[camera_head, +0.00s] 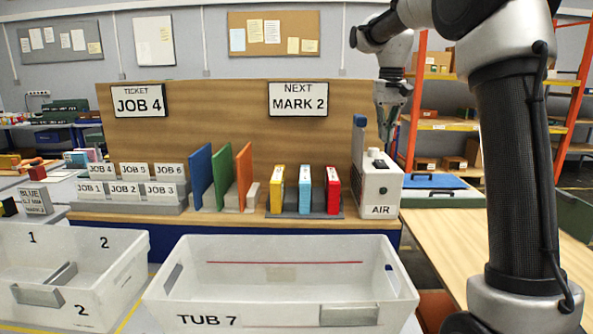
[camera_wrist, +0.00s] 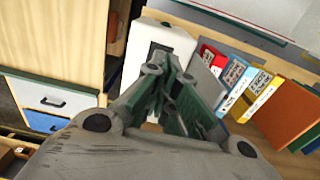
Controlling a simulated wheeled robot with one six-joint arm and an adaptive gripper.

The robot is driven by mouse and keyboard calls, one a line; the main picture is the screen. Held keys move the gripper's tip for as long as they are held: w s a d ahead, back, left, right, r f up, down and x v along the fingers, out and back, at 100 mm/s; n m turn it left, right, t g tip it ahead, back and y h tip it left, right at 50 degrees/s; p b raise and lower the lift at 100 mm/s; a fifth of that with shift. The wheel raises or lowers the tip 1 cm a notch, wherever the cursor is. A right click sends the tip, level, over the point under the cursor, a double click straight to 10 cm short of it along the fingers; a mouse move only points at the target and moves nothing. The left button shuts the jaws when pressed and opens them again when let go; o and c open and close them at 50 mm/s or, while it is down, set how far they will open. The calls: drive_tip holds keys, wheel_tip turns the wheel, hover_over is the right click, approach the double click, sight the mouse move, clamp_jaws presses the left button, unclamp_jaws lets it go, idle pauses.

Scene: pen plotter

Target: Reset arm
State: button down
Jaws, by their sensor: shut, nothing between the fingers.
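My arm rises on the right of the head view and bends over at the top. My gripper (camera_head: 388,112) hangs near the right end of the wooden back panel, above the white AIR box (camera_head: 378,182). In the wrist view my gripper (camera_wrist: 180,92) is shut with nothing in it. The AIR box (camera_wrist: 155,45) shows behind the fingers there. The yellow (camera_head: 277,190), blue (camera_head: 305,190) and red (camera_head: 332,190) marked blocks stand in a row left of the AIR box.
A white bin, TUB 7 (camera_head: 280,308), stands in front, with another bin (camera_head: 110,290) at its left. Blue, green and orange panels (camera_head: 243,175) stand upright in a rack. JOB cards (camera_head: 130,188) stand further left. A wooden table (camera_head: 460,235) lies right.

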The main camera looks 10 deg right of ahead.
drive_tip(key=s+n+t, duration=0.1)
drive_tip(key=s+t, duration=0.1)
drive_tip(key=s, duration=1.7)
drive_tip(key=s+f+t, duration=0.1)
drive_tip(key=s+f, duration=0.3)
drive_tip(key=s, duration=0.3)
drive_tip(key=s+a+f+n+t, duration=0.1)
drive_tip(key=s+f, duration=0.3)
drive_tip(key=s, duration=0.2)
drive_tip(key=shift+s+f, duration=0.25)
drive_tip(key=shift+s, duration=0.1)
drive_tip(key=shift+s, duration=0.1)
